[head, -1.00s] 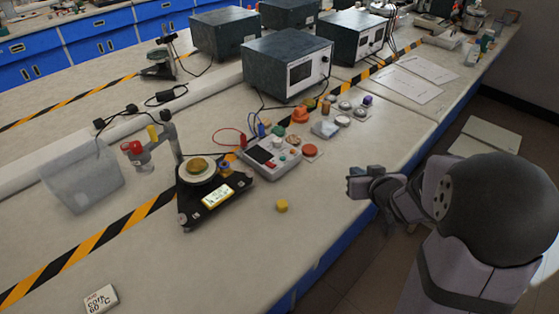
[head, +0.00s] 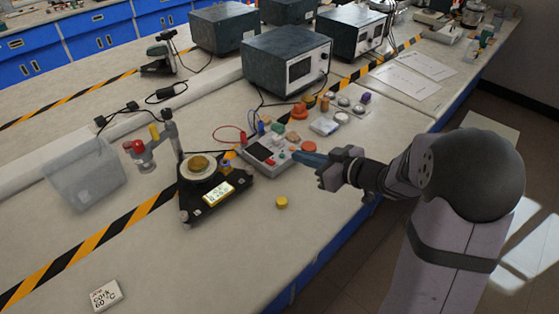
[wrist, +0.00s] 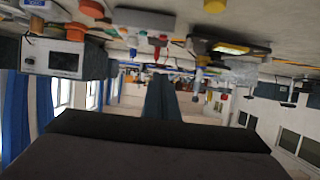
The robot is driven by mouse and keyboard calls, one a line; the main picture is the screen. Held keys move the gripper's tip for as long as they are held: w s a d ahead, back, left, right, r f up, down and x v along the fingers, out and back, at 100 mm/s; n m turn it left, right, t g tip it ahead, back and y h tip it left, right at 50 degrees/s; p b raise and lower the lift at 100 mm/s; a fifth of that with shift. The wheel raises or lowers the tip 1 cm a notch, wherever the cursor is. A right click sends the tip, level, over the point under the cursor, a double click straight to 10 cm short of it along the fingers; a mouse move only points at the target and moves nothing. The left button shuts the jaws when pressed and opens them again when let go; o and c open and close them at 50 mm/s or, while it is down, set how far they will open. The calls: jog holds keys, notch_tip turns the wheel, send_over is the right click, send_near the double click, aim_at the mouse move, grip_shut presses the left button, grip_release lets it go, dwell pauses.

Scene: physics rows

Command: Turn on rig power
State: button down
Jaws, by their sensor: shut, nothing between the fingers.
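A grey control box (head: 258,158) with a dark panel, a red part and small coloured knobs sits on the bench, beside the black rig (head: 190,213) with its lit yellow display (head: 216,193) and round plate. My gripper (head: 297,156) is shut and empty, its blue-grey fingers pointing left at the box's right side. I cannot tell whether the tips touch it. Which control is rig power cannot be read.
A yellow cap (head: 281,202) lies in front of the box. Coloured knobs and an orange-red button (head: 309,146) lie behind my gripper. A clear bin (head: 85,178) stands left, and dark instrument boxes (head: 287,60) stand behind. The bench front is mostly clear.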

send_over(268, 160)
jog(key=s+d, duration=0.3)
jog(key=s, duration=0.1)
notch_tip(268, 160, down, 3)
jog(key=f, duration=0.3)
jog(key=shift+w+d+f, duration=0.1)
jog(key=shift+w+f, duration=0.05)
jog(key=shift+w, duration=0.25)
jog(key=shift+d+f, duration=0.1)
jog(key=shift+f, duration=0.55)
jog(key=shift+s+f, duration=0.2)
jog(key=shift+f, duration=0.2)
jog(key=shift+r+p, duration=0.2)
jog(key=shift+p, duration=0.15)
jog(key=shift+r+p, duration=0.6)
jog(key=shift+r, duration=0.05)
